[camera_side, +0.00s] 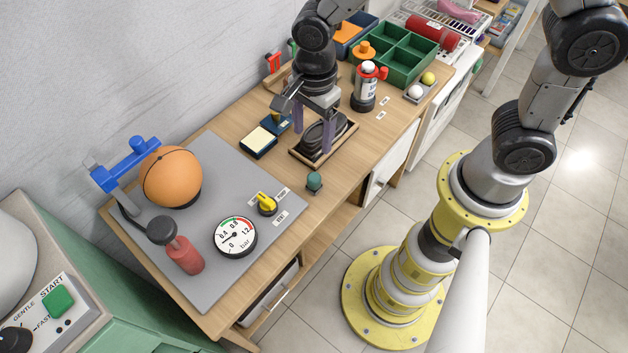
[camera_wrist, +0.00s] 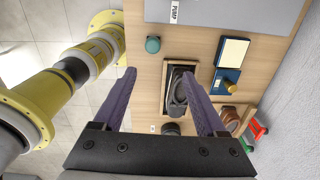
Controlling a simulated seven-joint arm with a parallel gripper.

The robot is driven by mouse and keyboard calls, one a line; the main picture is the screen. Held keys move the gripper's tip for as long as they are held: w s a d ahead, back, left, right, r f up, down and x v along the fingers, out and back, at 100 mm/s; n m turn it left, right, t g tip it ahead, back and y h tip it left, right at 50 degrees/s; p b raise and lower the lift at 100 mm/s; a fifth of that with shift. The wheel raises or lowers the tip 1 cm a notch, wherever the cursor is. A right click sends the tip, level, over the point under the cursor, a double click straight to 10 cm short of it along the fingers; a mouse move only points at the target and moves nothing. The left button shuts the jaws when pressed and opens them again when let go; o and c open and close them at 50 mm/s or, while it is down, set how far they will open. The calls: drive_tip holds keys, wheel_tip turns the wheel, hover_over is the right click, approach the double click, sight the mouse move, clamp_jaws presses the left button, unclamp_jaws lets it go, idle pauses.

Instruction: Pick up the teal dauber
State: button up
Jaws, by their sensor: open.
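The teal dauber (camera_side: 314,182) stands on the bare wooden tabletop near its front edge, between the grey plate and the wooden tray. In the wrist view the dauber (camera_wrist: 152,44) shows as a small teal round shape just beyond my fingertips, a little left of midway between them. My gripper (camera_side: 313,128) is open and empty, its two purple fingers pointing down over the wooden tray, behind the dauber in the side view. The open fingers (camera_wrist: 159,67) also show in the wrist view, apart from the dauber.
The wooden tray (camera_side: 349,131) holds a dark object under my gripper. A blue box with a pale pad (camera_side: 259,140) stands left of it. The grey plate (camera_side: 222,270) carries a gauge, yellow knob and orange ball. Bare wood surrounds the dauber.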

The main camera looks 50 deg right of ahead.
sight(314, 177)
drive_tip(key=f, duration=0.9)
drive_tip(key=shift+s+a+f, duration=0.1)
drive_tip(key=shift+s+a, duration=0.25)
drive_tip(key=shift+s, duration=0.05)
drive_tip(key=shift+s+a+f, duration=0.1)
drive_tip(key=shift+f, duration=1.3)
drive_tip(key=shift+s+a+f, duration=0.1)
drive_tip(key=shift+f, duration=1.25)
clamp_jaws()
